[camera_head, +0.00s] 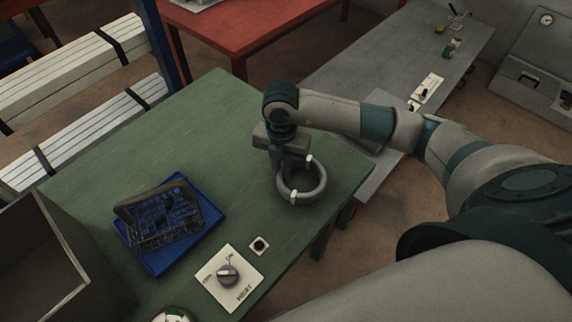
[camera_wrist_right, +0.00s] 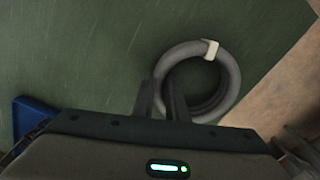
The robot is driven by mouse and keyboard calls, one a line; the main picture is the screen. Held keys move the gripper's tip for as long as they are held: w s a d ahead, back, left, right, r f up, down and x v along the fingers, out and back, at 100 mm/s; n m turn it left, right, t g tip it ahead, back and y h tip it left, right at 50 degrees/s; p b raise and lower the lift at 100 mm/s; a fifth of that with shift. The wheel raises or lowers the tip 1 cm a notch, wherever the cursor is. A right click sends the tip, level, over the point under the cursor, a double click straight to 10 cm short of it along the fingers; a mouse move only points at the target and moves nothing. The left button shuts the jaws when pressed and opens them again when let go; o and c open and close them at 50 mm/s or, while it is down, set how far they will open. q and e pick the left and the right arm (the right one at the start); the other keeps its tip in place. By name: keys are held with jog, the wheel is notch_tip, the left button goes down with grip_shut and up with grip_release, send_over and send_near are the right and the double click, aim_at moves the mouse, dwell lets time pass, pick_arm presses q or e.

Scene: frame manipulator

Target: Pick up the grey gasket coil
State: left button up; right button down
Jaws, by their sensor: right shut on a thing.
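The grey gasket coil (camera_head: 317,196) is a thick ring with pale ties, on or just above the green table (camera_head: 222,112) near its right edge. I cannot tell whether it touches the table. In the right wrist view the coil (camera_wrist_right: 233,82) shows one white tie at its top. My right gripper (camera_head: 284,178) points down at the coil's left side. In the right wrist view its two fingers (camera_wrist_right: 160,103) are shut on the coil's near-left part, which they partly hide. My left gripper is not in view.
An open box (camera_head: 48,262) stands at lower left. The table's middle is clear.

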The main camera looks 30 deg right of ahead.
jog(key=shift+w+r, duration=0.1)
jog(key=shift+r, duration=0.3)
notch_tip(320, 180, up, 2)
jog(key=shift+r+b, duration=0.2)
jog(key=shift+b, duration=0.65)
jog(key=s+d+r+b, duration=0.3)
jog(key=s+d+r, duration=0.2)
jog(key=s, duration=0.5)
notch_tip(320, 180, up, 2)
jog(key=shift+s+d+r, duration=0.15)
jog(key=shift+s+d, duration=0.05)
jog(key=shift+s, duration=0.1)
